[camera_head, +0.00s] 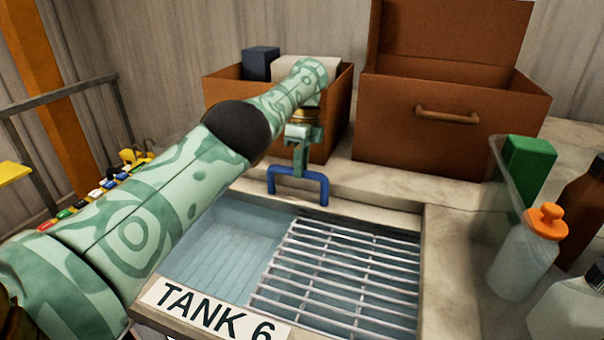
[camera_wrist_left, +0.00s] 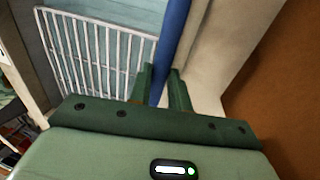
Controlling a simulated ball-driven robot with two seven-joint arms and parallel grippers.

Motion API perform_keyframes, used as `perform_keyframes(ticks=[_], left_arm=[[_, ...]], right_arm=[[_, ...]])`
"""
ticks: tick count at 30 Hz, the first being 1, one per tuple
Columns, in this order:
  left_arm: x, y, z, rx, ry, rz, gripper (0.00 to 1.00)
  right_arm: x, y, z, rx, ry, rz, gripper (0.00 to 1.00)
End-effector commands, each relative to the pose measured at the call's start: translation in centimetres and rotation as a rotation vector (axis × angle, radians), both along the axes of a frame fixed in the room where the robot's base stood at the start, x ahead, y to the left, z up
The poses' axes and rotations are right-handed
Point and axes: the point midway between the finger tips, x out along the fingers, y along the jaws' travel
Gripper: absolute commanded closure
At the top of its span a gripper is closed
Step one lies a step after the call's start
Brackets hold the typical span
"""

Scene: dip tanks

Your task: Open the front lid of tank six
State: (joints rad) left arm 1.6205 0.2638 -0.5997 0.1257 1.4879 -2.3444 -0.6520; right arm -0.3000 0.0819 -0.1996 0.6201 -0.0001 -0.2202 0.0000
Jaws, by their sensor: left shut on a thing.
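Tank six, with its white "TANK 6" label (camera_head: 215,311), lies in front of me. Its opening shows pale blue liquid (camera_head: 215,245) at the left and a white wire grid (camera_head: 345,275) at the right; the grid also shows in the left wrist view (camera_wrist_left: 95,50). My left gripper (camera_head: 299,168) is over the tank's back rim, shut on a blue U-shaped handle (camera_head: 298,183). In the left wrist view the blue bar (camera_wrist_left: 172,40) runs between the fingers (camera_wrist_left: 160,88). I cannot tell what the handle is fixed to. My right gripper is out of view.
Two brown boxes stand behind the tank, the right one (camera_head: 400,125) with a raised lid. At the right are a clear bin (camera_head: 503,175), a green-topped item (camera_head: 530,160) and several bottles, one orange-capped (camera_head: 530,250). A metal railing (camera_head: 60,95) is at the left.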

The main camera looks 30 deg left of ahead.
Motion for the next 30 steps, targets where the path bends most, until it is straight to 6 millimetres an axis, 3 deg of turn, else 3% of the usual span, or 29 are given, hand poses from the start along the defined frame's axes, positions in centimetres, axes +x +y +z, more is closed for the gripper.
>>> perform_keyframes(ticks=[9,10,12,23,29,30], left_arm=[[0.0,0.0,0.1,0.002,0.001,-0.004,1.0],[0.0,0.0,0.1,0.002,0.001,-0.004,0.76],[0.0,0.0,0.1,0.002,0.001,-0.004,0.59],[0.0,0.0,0.4,0.0,0.0,-0.003,0.59],[0.2,0.0,2.5,-0.001,-0.001,-0.004,0.59],[-0.2,0.0,3.6,0.0,0.002,-0.001,0.59]], right_arm=[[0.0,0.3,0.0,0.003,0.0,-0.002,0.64],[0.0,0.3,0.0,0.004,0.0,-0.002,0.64],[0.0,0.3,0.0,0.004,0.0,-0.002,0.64],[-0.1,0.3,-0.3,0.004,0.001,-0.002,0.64],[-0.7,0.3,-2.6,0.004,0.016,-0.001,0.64],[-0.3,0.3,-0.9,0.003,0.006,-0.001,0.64]])
